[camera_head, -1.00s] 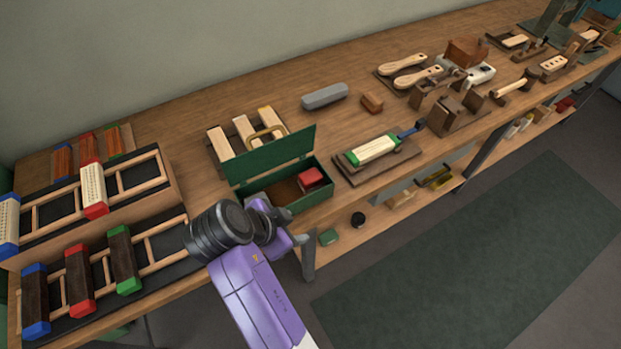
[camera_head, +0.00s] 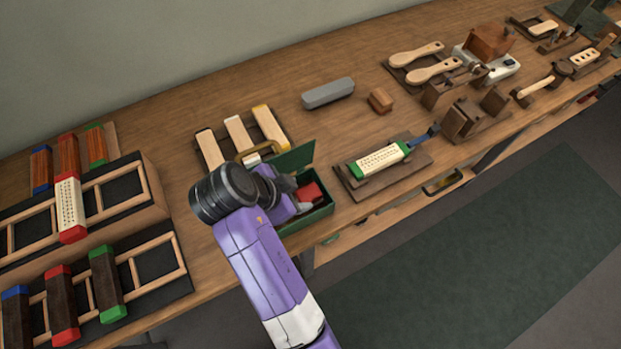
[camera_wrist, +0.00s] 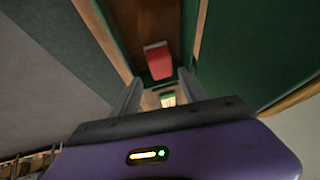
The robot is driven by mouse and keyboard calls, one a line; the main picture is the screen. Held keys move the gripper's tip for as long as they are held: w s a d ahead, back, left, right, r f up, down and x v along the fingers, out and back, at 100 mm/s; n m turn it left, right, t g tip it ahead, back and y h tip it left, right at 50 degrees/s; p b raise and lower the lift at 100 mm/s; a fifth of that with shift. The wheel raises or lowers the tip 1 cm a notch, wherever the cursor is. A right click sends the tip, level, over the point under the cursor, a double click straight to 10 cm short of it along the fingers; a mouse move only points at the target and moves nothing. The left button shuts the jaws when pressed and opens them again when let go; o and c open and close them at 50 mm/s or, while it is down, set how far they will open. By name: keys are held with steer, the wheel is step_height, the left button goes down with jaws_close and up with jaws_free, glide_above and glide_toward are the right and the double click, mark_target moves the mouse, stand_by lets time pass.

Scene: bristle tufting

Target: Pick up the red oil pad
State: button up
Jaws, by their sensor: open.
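The red oil pad (camera_head: 309,193) lies inside the open green box (camera_head: 318,215), toward its right side. In the wrist view the red pad (camera_wrist: 159,62), with a pale end, shows beyond my fingertips on the box's brown inside. My gripper (camera_head: 287,187) is at the box's left part, beside the pad, and my wrist hides much of the box. In the wrist view the two fingers of my gripper (camera_wrist: 162,85) are apart with nothing held between them.
A brush block with green ends (camera_head: 380,163) sits on a wooden holder right of the box. Racks with coloured-end blocks (camera_head: 105,280) fill the left. A grey block (camera_head: 328,93) lies at the back; bare bench surrounds it.

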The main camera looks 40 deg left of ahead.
mark_target(308, 194)
steer(key=shift+p+x, duration=0.4)
steer(key=shift+x, duration=3.5)
jaws_close()
steer(key=shift+r, duration=0.1)
step_height(308, 194, up, 20)
steer(key=b, duration=0.1)
steer(key=shift+c, duration=2.1)
jaws_free()
steer(key=c, duration=0.5)
